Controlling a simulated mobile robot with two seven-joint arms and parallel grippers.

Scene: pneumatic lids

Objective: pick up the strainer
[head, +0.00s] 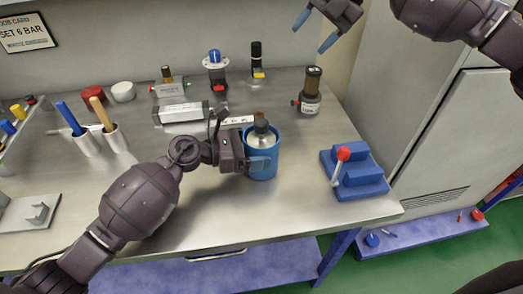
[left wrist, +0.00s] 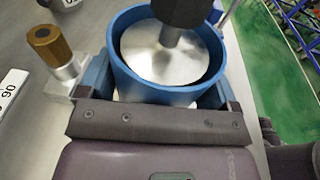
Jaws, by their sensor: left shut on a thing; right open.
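The strainer (head: 263,168) looks like a blue round cup with a silver disc inside and a dark knob on top. It is upright near the middle of the steel bench. My left gripper (head: 262,160) is shut on it from the left. In the left wrist view the strainer (left wrist: 165,95) sits between the two blue fingers, with its silver top and dark stem showing. I cannot tell whether its base touches the bench. My right gripper (head: 316,35) is open and empty, high above the bench's back right.
A blue block with a red-knobbed lever (head: 360,180) stands to the right. A brown-topped fitting (head: 310,95) is behind right. The bench front (head: 310,215) is clear.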

